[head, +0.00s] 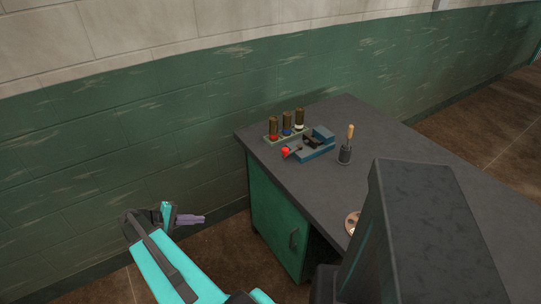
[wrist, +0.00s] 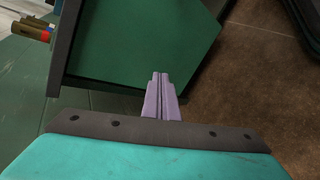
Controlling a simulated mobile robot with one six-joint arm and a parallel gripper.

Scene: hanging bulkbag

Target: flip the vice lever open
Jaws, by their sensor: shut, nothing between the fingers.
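The vice (head: 315,147) is a small blue block with dark parts on the far left part of the dark bench top. Its lever (head: 286,153) ends in a red knob at the vice's left side, near the bench edge. My gripper (head: 203,219) is shut and empty, with purple fingers side by side. It is in the air left of the bench and apart from the vice. In the wrist view the purple fingertips (wrist: 160,75) point at the green bench side. The vice does not show in the wrist view.
The bench (head: 370,130) has a green cabinet door (head: 280,225) with a handle. Several brown-topped bottles stand in a rack (head: 268,141) behind the vice. A dark holder (head: 345,154) with a wooden-handled tool stands right of it. A round disc (head: 351,222) lies nearer. A green wall (head: 150,130) is behind.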

